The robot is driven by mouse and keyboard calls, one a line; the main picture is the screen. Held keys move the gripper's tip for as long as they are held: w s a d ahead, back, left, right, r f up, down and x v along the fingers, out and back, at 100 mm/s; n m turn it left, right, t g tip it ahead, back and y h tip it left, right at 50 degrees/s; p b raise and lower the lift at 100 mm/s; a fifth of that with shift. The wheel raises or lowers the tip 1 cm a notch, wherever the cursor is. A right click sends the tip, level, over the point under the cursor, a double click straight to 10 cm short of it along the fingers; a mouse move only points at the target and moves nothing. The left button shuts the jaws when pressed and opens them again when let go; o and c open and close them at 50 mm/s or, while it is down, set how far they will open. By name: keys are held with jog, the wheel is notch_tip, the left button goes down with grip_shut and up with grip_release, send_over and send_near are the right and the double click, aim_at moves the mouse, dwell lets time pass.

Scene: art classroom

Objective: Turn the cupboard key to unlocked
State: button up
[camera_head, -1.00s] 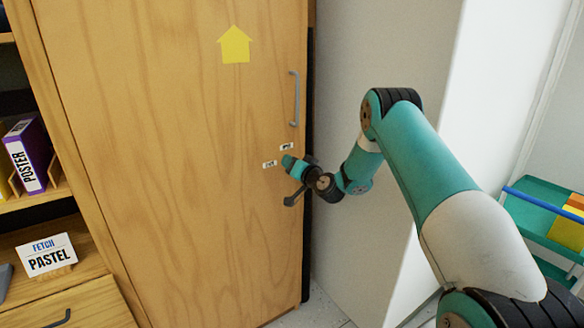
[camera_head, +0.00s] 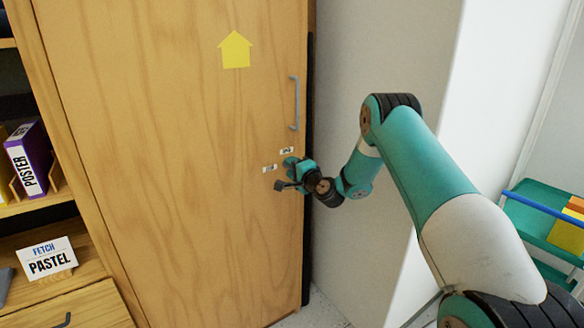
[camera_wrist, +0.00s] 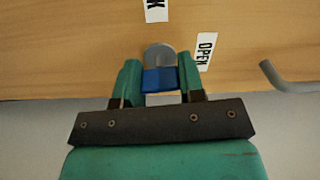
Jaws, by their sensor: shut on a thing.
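The tall wooden cupboard door (camera_head: 170,170) is closed and fills the left and middle of the head view. In the wrist view, a blue key (camera_wrist: 158,79) sits at a round grey lock (camera_wrist: 160,54) on the door. My gripper (camera_head: 290,172) is at the lock, and its two teal fingers (camera_wrist: 159,82) are shut on the blue key from both sides. A white OPEN label (camera_wrist: 205,52) lies right of the lock. Another label (camera_wrist: 156,10), cut off with a K showing, lies above it. My gripper hides the key in the head view. I cannot tell which label the key lines up with.
A grey bar handle (camera_head: 294,103) is above the lock, with a yellow arrow (camera_head: 235,50) at the upper door. Shelves with a purple POSTER binder (camera_head: 30,160) and a PASTEL sign (camera_head: 48,258) stand left. A teal cart (camera_head: 545,222) is at right.

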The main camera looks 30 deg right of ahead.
jog(key=shift+d+m, duration=0.1)
jog(key=shift+m, duration=0.5)
jog(key=o, duration=0.9)
jog(key=shift+o, duration=0.2)
jog(key=s+b, duration=1.3)
jog(key=s, duration=0.4)
jog(key=shift+s+d, duration=0.2)
jog(key=shift+d, duration=0.05)
